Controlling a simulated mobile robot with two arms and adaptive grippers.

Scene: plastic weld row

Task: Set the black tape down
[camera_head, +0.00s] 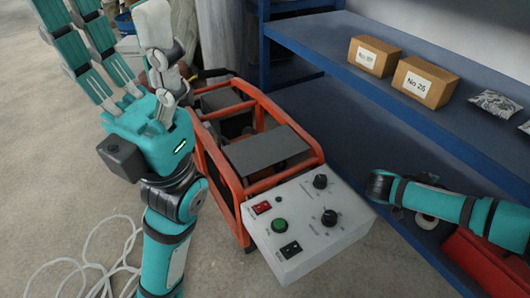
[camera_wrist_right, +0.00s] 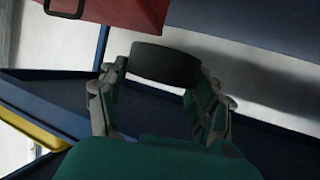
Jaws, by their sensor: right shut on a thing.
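The black tape (camera_wrist_right: 165,64) shows in the right wrist view as a dark, short cylinder between my fingertips. My right gripper (camera_wrist_right: 155,82) is shut on it, one finger at each side. A dark blue shelf surface (camera_wrist_right: 150,105) lies behind the tape; I cannot tell whether the tape touches it. In the head view my right arm reaches in from the right over the lower shelf, and neither the tape nor the right fingers can be made out there. My left gripper (camera_head: 115,35) points up at the left, its fingers spread and empty.
An orange-framed machine (camera_head: 262,150) with a grey control box (camera_head: 305,225) stands between my arms. Two cardboard boxes (camera_head: 425,82) sit on the blue upper shelf (camera_head: 345,60). A red case (camera_head: 480,262) is at the lower right. White cable (camera_head: 100,270) lies on the floor.

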